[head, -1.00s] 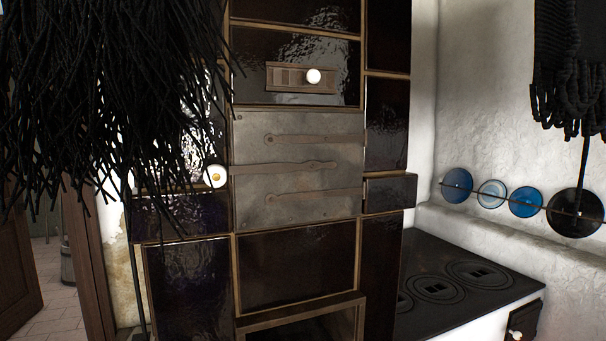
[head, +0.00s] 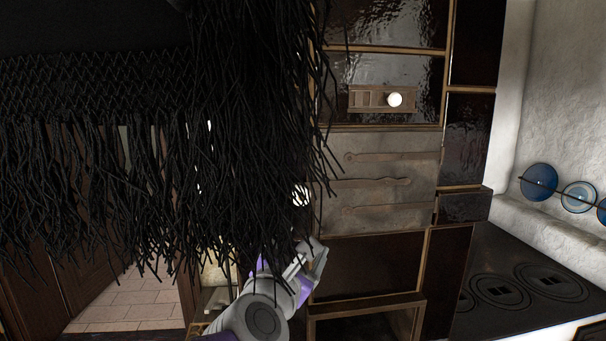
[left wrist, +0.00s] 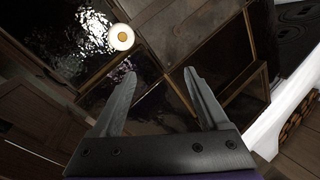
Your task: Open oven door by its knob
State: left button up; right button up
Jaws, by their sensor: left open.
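The oven door (head: 420,165) is a grey metal panel with long straps across it, set in the dark tiled stove; it looks shut. A round white knob (head: 300,195) is at its left side, level with the middle strap and partly behind black fringe. In the left wrist view a round white knob with a gold centre (left wrist: 122,37) appears beyond and left of the fingertips. My left gripper (head: 312,254) is open and empty, below the knob in the head view and apart from it. The fingers also show in the left wrist view (left wrist: 160,73). My right gripper is out of view.
Black hanging fringe (head: 240,120) covers much of the left and overlaps my left arm. A vent slide with another white knob (head: 395,99) is above the door. A black cooktop (head: 510,275) is at right; tiled floor (head: 130,300) is visible at lower left.

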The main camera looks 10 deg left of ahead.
aim_at(303, 190)
pick_arm(q)
notch_tip(303, 190, up, 6)
jog(key=a+n+y, duration=0.2)
jog(key=n, duration=0.3)
jog(key=shift+t, duration=0.4)
jog(key=w, duration=0.7)
jog(key=w+p, duration=0.1)
jog(key=w, duration=0.3)
jog(key=shift+w+a+f, duration=0.15)
jog(key=shift+w+a, duration=0.05)
jog(key=shift+a, duration=0.15)
jog(key=shift+c, duration=0.2)
jog(key=shift+s, duration=0.1)
grip_shut()
